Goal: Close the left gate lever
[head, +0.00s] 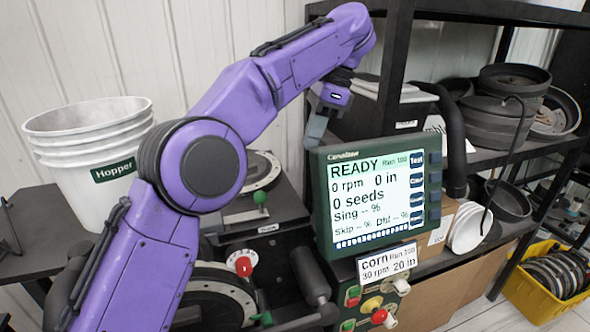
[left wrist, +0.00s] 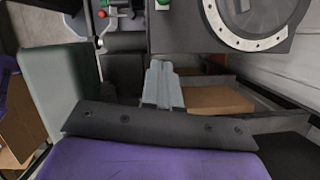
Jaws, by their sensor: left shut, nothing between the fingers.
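My left gripper (head: 314,140) hangs fingers-down just behind the top left corner of the display. In the left wrist view its fingers (left wrist: 163,88) are together and empty. Two small levers stand on the seed meter at the left: one with a green ball knob (head: 260,198) by the upper disc, and one with a red knob (head: 243,266) lower down. I cannot tell for sure which is the left gate lever. The gripper is apart from both. A red knob (left wrist: 101,14) shows at the top of the left wrist view. My right gripper is not in view.
The green-framed display (head: 434,215) reading READY stands just right of the meter. A control panel with several knobs (head: 372,303) is below it. White hopper buckets (head: 92,130) stand at the left. A black shelf (head: 545,150) with pans and a yellow crate (head: 533,303) are at the right.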

